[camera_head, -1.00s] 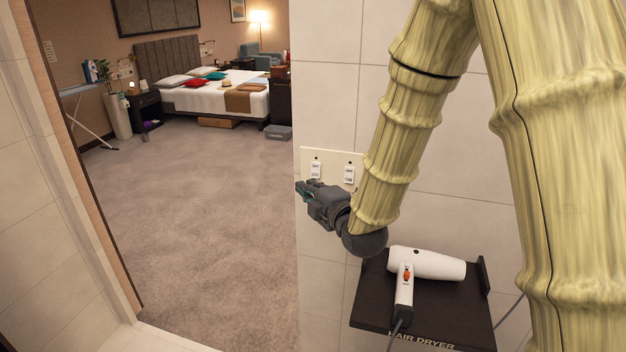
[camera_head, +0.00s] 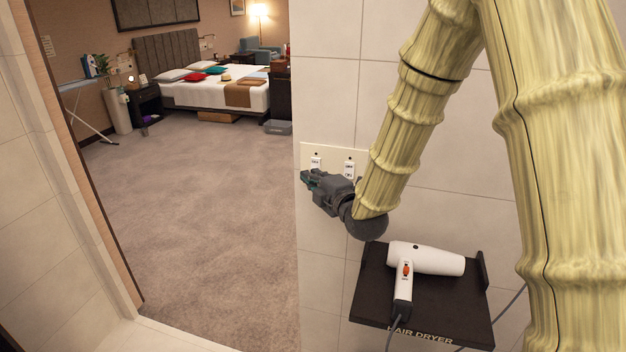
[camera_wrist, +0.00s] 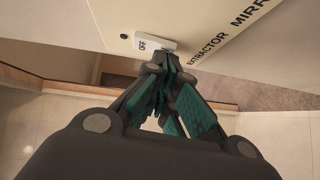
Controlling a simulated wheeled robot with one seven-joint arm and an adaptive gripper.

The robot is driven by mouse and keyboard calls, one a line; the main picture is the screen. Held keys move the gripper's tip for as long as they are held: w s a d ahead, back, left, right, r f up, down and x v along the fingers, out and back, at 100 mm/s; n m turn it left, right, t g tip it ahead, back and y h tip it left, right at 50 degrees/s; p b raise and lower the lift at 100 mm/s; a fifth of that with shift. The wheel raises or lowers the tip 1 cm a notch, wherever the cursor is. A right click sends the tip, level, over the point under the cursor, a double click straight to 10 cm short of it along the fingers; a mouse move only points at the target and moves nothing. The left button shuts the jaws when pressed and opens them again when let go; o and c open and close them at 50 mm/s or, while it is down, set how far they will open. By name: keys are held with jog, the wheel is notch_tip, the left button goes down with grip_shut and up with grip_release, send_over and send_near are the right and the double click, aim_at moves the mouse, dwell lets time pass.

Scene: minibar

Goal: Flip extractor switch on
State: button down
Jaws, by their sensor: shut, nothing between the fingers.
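A cream switch plate (camera_head: 331,151) on the tiled wall carries two white rocker switches. The left one, the extractor switch (camera_head: 316,161), shows its upper part; my gripper (camera_head: 306,178) covers its lower part. In the wrist view the switch (camera_wrist: 149,43) shows "OFF", and the word EXTRACTOR is printed on the plate beside it. My dark gripper is shut and empty, its fingertips (camera_wrist: 168,63) right at the switch's end. I cannot tell whether they touch it. The right switch (camera_head: 349,169) stands clear beside my gripper.
A white hair dryer (camera_head: 428,259) lies on a dark wall shelf (camera_head: 371,301) below and right of my gripper. Left of the wall's edge, a doorway opens onto carpet (camera_head: 200,220) and a bed (camera_head: 210,96).

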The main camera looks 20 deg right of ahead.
jog(key=shift+w+d+f+b, duration=0.1)
jog(key=shift+w+b, duration=0.05)
jog(key=shift+b, duration=0.2)
jog(key=s+f+b, duration=0.1)
jog(key=s+b, duration=0.4)
jog(key=s, duration=0.8)
jog(key=shift+f+b, duration=0.25)
jog(key=shift+b, duration=0.15)
